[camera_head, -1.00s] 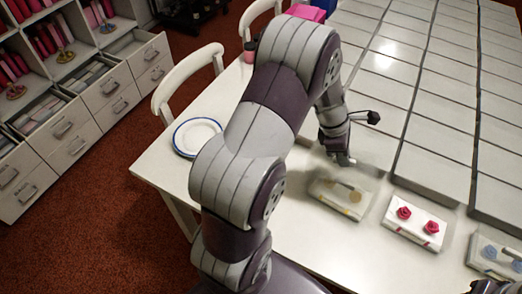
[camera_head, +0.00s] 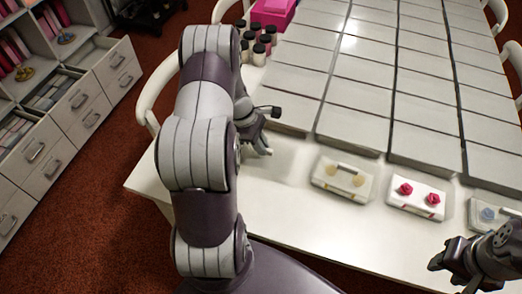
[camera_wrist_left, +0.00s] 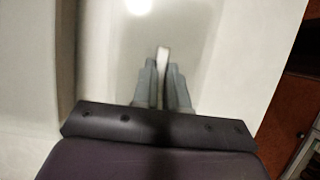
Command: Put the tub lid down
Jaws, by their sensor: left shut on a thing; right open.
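My left gripper (camera_head: 262,150) is low over the bare left part of the white table (camera_head: 290,210), left of the tubs. In the left wrist view its fingers (camera_wrist_left: 161,75) are shut on the pale upright handle of the tub lid (camera_wrist_left: 205,40), a clear, glossy panel. In the head view the lid is only a faint pale patch; whether it touches the table I cannot tell. A tub with red roses (camera_head: 417,208) stands right of a tub with yellowish pieces (camera_head: 330,185). My right gripper (camera_head: 450,265) is open and empty at lower right.
Rows of grey-white slabs (camera_head: 360,95) fill the far table. Dark-capped jars (camera_head: 250,45) and a pink box (camera_head: 272,12) stand at the back left. A tub with blue pieces (camera_head: 480,213) is at the right. The near table strip is clear.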

